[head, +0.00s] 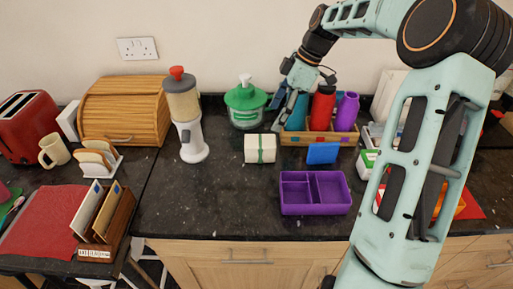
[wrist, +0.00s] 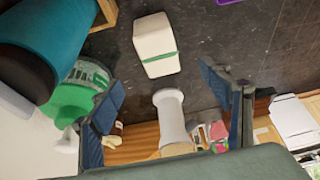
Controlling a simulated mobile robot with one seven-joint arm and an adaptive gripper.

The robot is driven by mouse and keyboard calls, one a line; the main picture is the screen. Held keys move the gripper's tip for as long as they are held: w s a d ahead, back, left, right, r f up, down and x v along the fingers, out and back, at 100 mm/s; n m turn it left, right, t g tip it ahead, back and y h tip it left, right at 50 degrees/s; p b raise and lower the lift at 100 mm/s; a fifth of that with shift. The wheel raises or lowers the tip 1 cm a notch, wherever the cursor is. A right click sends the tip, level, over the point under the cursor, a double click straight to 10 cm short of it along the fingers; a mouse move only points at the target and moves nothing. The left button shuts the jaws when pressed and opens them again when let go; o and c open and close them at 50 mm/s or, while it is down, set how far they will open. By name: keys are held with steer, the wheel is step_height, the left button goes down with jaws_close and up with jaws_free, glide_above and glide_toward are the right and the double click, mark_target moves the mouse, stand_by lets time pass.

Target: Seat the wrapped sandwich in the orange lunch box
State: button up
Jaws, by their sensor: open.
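The wrapped sandwich, a cream block with a green band (head: 260,149), lies on the dark counter left of the purple box. In the wrist view it (wrist: 155,42) lies beyond and between my fingertips, apart from them. My gripper (head: 281,112) is open and empty, above the counter behind the sandwich; both fingers show in the wrist view (wrist: 162,80). An orange patch (head: 466,207) shows behind my arm at the right; it may be the orange lunch box, but my arm hides most of it.
A purple divided box (head: 315,193) stands near the front edge. A green-lidded jar (head: 245,105) and a dispenser (head: 188,120) stand left of my gripper. The counter front-left of the sandwich is clear.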

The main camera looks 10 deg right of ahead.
mark_target(261, 140)
steer(key=p+x, duration=0.1)
steer(key=x, duration=0.9)
steer(key=shift+w+a+f, duration=0.1)
steer(key=shift+f, duration=0.25)
steer(key=shift+f, duration=0.25)
stand_by(0.3)
steer(key=c, duration=1.4)
steer(key=shift+r, duration=0.15)
